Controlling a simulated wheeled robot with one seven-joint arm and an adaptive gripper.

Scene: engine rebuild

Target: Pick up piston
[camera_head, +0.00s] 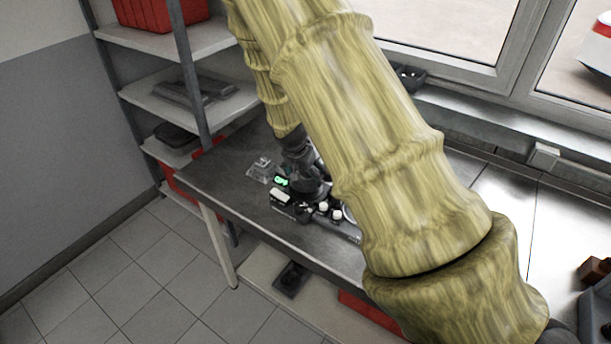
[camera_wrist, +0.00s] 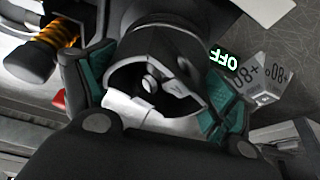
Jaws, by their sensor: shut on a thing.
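The piston (camera_wrist: 165,42) is a dark grey, hollow cylinder in the middle of the wrist view, with its open end towards the camera and pale parts inside. My gripper (camera_wrist: 152,82) is shut on it, with one teal-padded finger on each side. In the head view my gripper (camera_head: 306,186) is low over the workbench (camera_head: 235,190), near its front edge. My own arm covers much of that view, and I cannot make out the piston there. I cannot tell whether the piston touches what lies under it.
An orange spring (camera_wrist: 68,35) is at the left. Small white-topped parts (camera_head: 330,211) stand beside my gripper. A shelf rack (camera_head: 188,88) is at the left.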

